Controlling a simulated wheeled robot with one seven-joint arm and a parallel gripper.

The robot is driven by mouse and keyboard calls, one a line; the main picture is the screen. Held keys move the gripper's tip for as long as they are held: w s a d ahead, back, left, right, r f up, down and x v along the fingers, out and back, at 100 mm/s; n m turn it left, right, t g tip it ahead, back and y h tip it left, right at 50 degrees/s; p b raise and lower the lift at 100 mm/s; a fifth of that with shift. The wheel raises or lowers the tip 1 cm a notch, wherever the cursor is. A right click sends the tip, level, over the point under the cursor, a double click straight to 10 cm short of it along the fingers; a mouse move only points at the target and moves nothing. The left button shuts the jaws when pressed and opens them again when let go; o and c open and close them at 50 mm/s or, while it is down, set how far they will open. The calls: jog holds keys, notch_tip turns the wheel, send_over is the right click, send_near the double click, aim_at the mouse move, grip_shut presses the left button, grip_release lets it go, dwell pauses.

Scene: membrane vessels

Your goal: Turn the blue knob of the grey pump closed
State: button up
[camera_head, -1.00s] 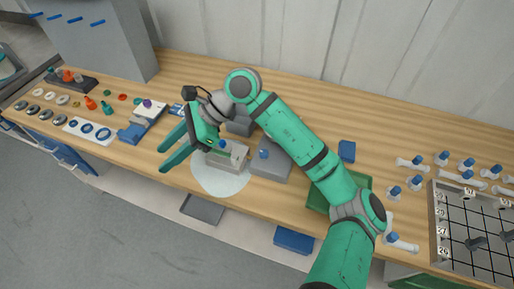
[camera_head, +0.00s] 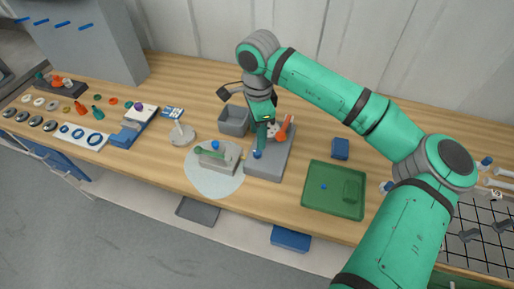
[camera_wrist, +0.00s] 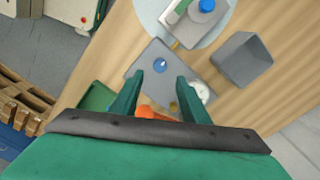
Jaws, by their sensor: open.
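The grey pump (camera_head: 265,170) is a flat grey block on the wooden bench, right of the round pale mat. Its blue knob (camera_head: 257,154) stands on its near left part; the knob (camera_wrist: 160,65) also shows in the wrist view, just beyond and between the fingertips. My gripper (camera_head: 261,143) points down over the pump, right by the knob. In the wrist view my gripper (camera_wrist: 160,77) has its two green fingers apart with nothing held. I cannot tell whether a finger touches the knob. An orange part (camera_head: 284,127) on the pump is partly hidden behind the gripper.
A second grey device (camera_head: 220,160) with a blue cap stands on the round mat (camera_head: 205,182) to the left. A grey open bin (camera_head: 234,121) is behind. A green tray (camera_head: 335,207) lies right, near a small blue box (camera_head: 340,149).

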aim_at(257, 154)
notch_tip(257, 154, down, 8)
jog(key=shift+r, duration=0.2)
grip_shut()
jog(key=c, duration=1.1)
grip_release()
jog(key=shift+w, duration=0.1)
jog(key=shift+o, duration=0.2)
jog(key=shift+a, duration=0.1)
